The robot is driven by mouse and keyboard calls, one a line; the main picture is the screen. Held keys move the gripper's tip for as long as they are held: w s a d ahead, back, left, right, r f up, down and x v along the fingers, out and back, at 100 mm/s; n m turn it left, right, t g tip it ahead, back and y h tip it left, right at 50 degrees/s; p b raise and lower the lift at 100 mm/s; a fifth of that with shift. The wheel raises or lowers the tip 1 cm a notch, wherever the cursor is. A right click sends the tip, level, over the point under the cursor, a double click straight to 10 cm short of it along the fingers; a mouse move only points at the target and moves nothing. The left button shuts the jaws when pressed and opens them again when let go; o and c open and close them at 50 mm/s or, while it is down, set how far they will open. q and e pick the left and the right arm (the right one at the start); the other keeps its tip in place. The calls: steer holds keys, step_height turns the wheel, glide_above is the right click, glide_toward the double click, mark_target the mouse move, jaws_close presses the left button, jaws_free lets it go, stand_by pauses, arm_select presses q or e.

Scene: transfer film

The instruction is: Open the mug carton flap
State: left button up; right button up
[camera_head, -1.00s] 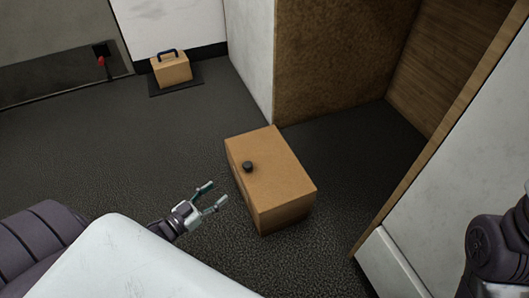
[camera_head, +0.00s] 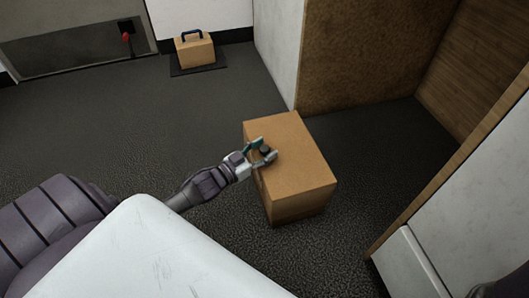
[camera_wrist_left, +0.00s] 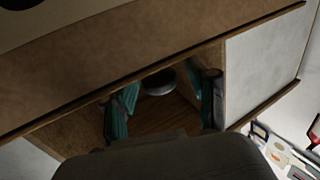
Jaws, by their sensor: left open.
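The mug carton (camera_head: 298,160) is a closed brown box on the dark floor in the middle of the head view. A dark round knob (camera_head: 265,149) sits on its top near the left edge. My left gripper (camera_head: 264,151) is open at the carton's left top edge, with its fingers on either side of the knob. In the left wrist view, the dark knob (camera_wrist_left: 159,82) shows between the two teal-padded fingers (camera_wrist_left: 163,105). I cannot tell whether the fingers touch it. My right gripper is not in view.
A small tan box with a blue handle (camera_head: 195,52) stands on a dark mat at the back. A brown-sided cabinet wall (camera_head: 375,50) stands behind the carton, and a white panel (camera_head: 470,190) is on the right. Floor left of the carton is clear.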

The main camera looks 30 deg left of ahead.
arm_select(q)
steer(key=shift+w, duration=0.2)
steer(key=shift+c, duration=0.2)
jaws_close()
steer(key=shift+r, duration=0.1)
